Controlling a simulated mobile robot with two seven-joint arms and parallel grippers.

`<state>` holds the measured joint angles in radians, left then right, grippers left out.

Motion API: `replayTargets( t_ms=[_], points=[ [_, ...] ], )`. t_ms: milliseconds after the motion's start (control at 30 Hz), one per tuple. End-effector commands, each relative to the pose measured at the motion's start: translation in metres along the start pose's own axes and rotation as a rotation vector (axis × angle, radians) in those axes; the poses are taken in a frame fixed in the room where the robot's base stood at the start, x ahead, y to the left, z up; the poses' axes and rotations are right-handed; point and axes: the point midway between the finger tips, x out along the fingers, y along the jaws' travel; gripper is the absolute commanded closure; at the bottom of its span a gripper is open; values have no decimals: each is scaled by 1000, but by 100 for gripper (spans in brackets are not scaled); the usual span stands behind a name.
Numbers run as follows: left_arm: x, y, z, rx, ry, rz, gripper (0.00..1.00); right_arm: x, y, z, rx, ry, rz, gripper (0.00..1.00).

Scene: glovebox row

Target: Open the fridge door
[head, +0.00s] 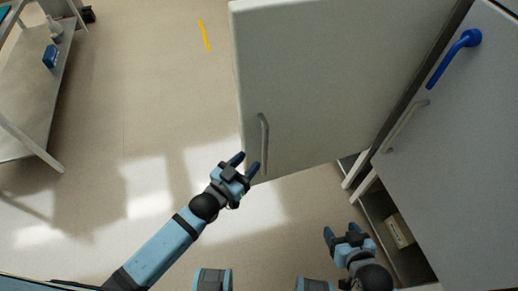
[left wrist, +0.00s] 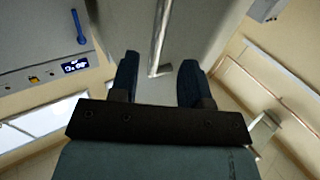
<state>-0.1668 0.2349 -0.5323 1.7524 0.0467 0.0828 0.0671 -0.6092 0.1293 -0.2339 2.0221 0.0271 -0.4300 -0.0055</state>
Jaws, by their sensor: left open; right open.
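A large pale grey door (head: 330,80), which I take for the fridge door, stands swung out across the middle of the head view. Its upright bar handle (head: 264,133) is near its left edge. In the left wrist view the handle (left wrist: 160,38) lies ahead, between the lines of the open fingers (left wrist: 158,78), with nothing gripped. My right gripper (head: 341,231) is open and empty, low in the head view, in front of the open shelves.
At right is another pale front (head: 470,150) with a grey bar handle (head: 405,125) and a blue lever (head: 454,56). A cardboard box (head: 399,231) sits on a low shelf. A bench (head: 35,110) stands far left. The floor (head: 150,130) between is clear.

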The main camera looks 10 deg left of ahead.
Motion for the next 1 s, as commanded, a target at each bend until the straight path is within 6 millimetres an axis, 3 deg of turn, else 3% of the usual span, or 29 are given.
replayTargets(
  t_ms=[100, 300, 1000],
  points=[
    [-26, 0, 1, 0, -2, 1, 57, 0, 0, 0, 1, 0, 0, 36],
    [-49, 0, 0, 0, 0, 0, 57, 0, 0, 1, 1, -1, 0, 36],
    [-55, 0, 0, -2, -6, -4, 57, 0, 0, 0, 2, 0, 0, 36]
  ],
)
